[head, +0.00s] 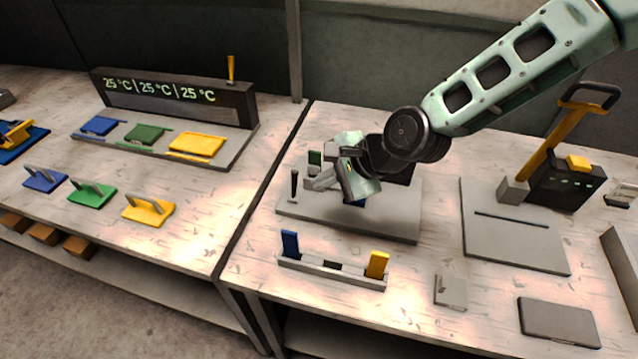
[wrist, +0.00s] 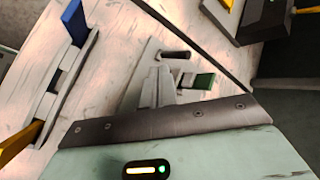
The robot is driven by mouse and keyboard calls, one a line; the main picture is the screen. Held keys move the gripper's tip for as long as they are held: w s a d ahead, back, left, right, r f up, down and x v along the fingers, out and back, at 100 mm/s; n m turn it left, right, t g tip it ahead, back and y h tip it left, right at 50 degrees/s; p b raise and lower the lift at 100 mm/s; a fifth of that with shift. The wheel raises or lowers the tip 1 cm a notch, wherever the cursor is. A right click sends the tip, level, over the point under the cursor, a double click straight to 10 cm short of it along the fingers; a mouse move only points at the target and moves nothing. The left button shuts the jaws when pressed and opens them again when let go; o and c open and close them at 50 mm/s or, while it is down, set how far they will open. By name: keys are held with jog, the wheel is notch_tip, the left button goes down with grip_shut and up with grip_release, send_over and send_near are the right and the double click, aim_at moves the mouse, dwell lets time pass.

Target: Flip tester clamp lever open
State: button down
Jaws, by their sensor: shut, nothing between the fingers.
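The tester is a grey flat base (head: 385,226) on the right-hand bench, partly hidden under my gripper. A short dark lever (head: 294,186) stands roughly upright at its left edge and looks like the clamp lever. It also shows in the wrist view (wrist: 175,56), just beyond my fingertips. A small green block (head: 314,158) sits behind it, also seen in the wrist view (wrist: 203,81). My gripper (head: 309,184) is low over the base, its pale fingers pointing left at the lever. The fingers (wrist: 160,70) are shut and empty. I cannot tell whether they touch the lever.
A rack (head: 330,272) with blue and yellow tabs stands in front of the tester. A press with a yellow-handled arm (head: 548,140) is at the right.

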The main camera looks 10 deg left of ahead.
jog(key=w+b+v, duration=0.1)
jog(key=v, duration=0.7)
jog(key=shift+w+d, duration=0.2)
jog(key=s+d+r+n+g+h, duration=0.1)
jog(key=s+d+n+h, duration=0.3)
jog(key=s+d+n, duration=0.4)
jog(key=s+d+r+n+h, duration=0.3)
jog(key=s+d+n, duration=0.5)
jog(key=s, duration=0.4)
jog(key=shift+s+d+r+n+g+h, duration=0.2)
jog(key=shift+s+d+n+g+h, duration=0.15)
jog(key=shift+n, duration=0.25)
jog(key=shift+w, duration=0.1)
